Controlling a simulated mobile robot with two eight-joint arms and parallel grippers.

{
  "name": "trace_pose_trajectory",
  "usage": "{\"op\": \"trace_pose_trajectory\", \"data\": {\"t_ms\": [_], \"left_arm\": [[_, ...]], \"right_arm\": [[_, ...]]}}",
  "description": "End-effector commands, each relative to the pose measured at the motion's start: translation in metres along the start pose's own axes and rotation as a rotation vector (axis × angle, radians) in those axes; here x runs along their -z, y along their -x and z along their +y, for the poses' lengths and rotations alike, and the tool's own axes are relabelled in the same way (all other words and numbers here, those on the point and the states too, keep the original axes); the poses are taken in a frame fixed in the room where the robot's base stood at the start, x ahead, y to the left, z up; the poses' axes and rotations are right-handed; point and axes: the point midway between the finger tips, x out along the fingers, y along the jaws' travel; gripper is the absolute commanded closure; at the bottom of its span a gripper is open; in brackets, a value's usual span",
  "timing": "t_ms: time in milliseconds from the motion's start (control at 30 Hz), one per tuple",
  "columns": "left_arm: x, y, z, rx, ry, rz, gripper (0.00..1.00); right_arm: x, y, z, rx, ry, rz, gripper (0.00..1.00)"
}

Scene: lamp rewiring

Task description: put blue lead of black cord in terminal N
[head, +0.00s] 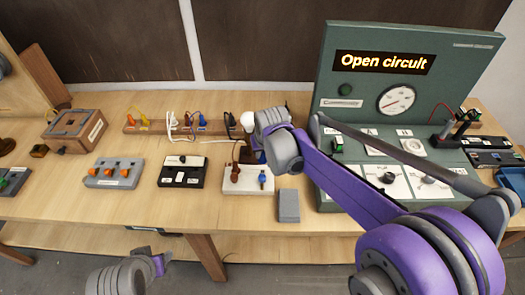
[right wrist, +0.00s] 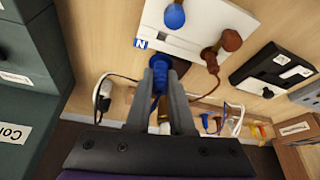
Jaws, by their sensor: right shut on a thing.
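The white terminal block (head: 240,186) stands on the table. It carries a blue terminal post (right wrist: 174,16) with an N label (right wrist: 140,43) beside it, and a brown post (right wrist: 232,40) with a brown lead at it. My right gripper (right wrist: 162,88) is shut on the blue lead (right wrist: 160,68), whose blue end sticks out past the fingertips, apart from the blue post in the wrist view. In the head view my right wrist hides most of this gripper, just behind the block. Part of my left arm shows at the lower left; its fingers cannot be made out.
A green test panel (head: 400,125) reading "Open circuit" stands right of the block. A grey box (head: 288,206) lies close to the block's right. A black switch block (head: 181,171) and a grey connector block (head: 113,173) stand to the left. A cord rack (head: 150,126) is behind.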

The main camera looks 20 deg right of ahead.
Motion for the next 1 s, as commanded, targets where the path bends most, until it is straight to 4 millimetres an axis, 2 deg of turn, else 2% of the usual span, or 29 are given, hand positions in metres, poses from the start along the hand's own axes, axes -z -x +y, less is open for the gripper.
{"op": "trace_pose_trajectory", "data": {"t_ms": [533,1000], "left_arm": [[-0.029,-0.020,0.000,0.000,0.000,-0.029,0.50],[-0.032,-0.023,0.000,0.000,0.000,-0.032,0.50]], "right_arm": [[-0.018,-0.042,0.000,0.000,0.000,-0.002,1.00],[-0.019,-0.046,0.000,0.000,0.000,0.001,1.00]]}}
